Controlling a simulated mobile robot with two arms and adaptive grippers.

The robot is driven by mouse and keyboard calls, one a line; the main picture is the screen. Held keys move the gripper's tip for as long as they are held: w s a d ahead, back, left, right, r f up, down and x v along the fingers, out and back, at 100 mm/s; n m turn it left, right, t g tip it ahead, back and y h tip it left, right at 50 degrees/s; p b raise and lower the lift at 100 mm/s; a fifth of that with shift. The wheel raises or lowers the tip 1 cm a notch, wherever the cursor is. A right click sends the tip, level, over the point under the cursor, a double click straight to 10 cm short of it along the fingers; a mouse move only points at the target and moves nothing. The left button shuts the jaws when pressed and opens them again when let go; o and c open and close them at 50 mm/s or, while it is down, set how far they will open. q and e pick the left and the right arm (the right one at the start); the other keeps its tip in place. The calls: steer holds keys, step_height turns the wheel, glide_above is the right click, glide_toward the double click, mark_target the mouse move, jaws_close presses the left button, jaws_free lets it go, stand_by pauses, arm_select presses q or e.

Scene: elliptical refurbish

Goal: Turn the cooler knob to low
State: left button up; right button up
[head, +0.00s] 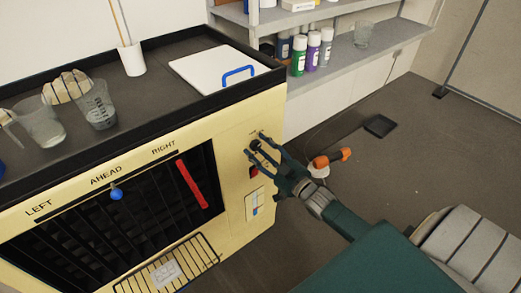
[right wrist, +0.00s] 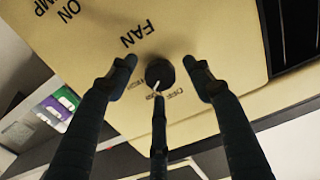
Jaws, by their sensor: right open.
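The cooler (head: 235,135) is a cream-yellow box with a black grille on its front. Its dark round fan knob (right wrist: 160,73) shows in the right wrist view, under the word FAN upside down. Small lettering beside the knob, seemingly including OFF, is partly hidden by a finger. A light line shows at the knob's edge; I cannot tell which setting it marks. My right gripper (head: 257,144) is at the upper right of the cooler front. Its open fingers surround the knob in the right wrist view (right wrist: 163,76), with a visible gap on both sides. My left gripper is out of view.
A white board with a blue handle (head: 215,68), a measuring cup (head: 97,105) and a jug (head: 40,125) stand on the cooler's top. A shelf with bottles (head: 313,50) is behind. An orange-handled tool (head: 331,158) lies beyond my right gripper.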

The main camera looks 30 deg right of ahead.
steer(key=c, duration=1.1)
steer(key=shift+n+p, duration=0.3)
steer(key=shift+n, duration=1)
steer(key=shift+c, duration=0.2)
steer(key=o, duration=1.1)
steer(key=shift+o, duration=0.2)
steer(key=shift+s, duration=0.1)
steer(key=s, duration=1.1)
steer(key=shift+s+d, duration=0.4)
steer(key=shift+d, duration=0.05)
